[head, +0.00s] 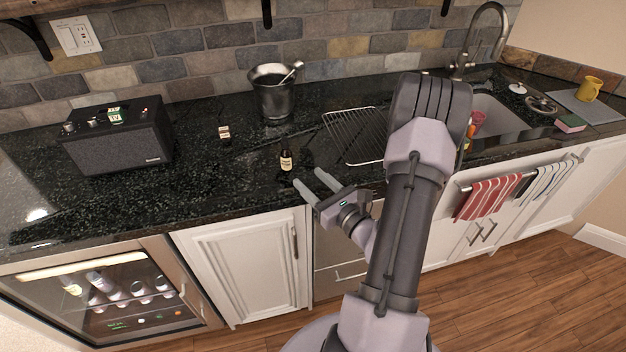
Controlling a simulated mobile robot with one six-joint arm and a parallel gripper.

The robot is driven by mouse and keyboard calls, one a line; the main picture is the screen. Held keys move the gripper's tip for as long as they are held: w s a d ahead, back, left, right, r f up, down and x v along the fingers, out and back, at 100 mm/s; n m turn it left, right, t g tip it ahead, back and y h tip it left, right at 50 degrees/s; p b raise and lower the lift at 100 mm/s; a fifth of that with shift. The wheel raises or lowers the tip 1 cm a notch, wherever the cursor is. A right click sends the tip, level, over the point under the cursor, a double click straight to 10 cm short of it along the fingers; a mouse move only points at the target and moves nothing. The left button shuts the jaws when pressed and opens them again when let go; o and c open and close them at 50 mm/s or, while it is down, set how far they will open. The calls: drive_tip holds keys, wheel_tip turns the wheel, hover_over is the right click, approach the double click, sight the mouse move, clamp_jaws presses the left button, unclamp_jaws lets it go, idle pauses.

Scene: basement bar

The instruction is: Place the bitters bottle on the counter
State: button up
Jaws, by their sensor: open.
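The bitters bottle (286,161), small and dark with a pale label, stands upright on the black granite counter (215,185), near the front edge. My gripper (308,182) is open and empty. Its two fingers point toward the back left, just in front and to the right of the bottle. A gap shows between the fingertips and the bottle, so they look apart. My arm hides part of the counter and the sink's left side.
A black speaker (118,137) stands at the left. The sink (495,118) is farther right. Counter left of the bottle is clear.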

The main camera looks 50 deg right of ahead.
drive_tip(key=w+a+r+n+g+y, duration=0.1)
drive_tip(key=w+a+r+n+y, duration=0.1)
drive_tip(key=a+r+n+y, duration=0.55)
drive_tip(key=w+a+r+n+g+y, duration=0.1)
drive_tip(key=w+a+r+n+y, duration=0.2)
drive_tip(key=a, duration=0.7)
drive_tip(key=s+a+r+n+g+y, duration=0.1)
drive_tip(key=s+a+n+g+y, duration=0.1)
drive_tip(key=s+a+n+g, duration=0.3)
drive_tip(key=a+r+n+g+y, duration=0.1)
drive_tip(key=a+n+g+y, duration=0.15)
drive_tip(key=a, duration=0.45)
drive_tip(key=s+a+n+g+h, duration=0.55)
drive_tip(key=s+a+n, duration=0.3)
drive_tip(key=s, duration=0.25)
drive_tip(key=s+d+r+n+t+h, duration=0.1)
drive_tip(key=d+r+n+t+h, duration=0.2)
drive_tip(key=n, duration=0.4)
drive_tip(key=shift+s+d+r+h, duration=0.4)
drive_tip(key=shift+d+r+h, duration=0.15)
drive_tip(key=shift+d+h, duration=0.45)
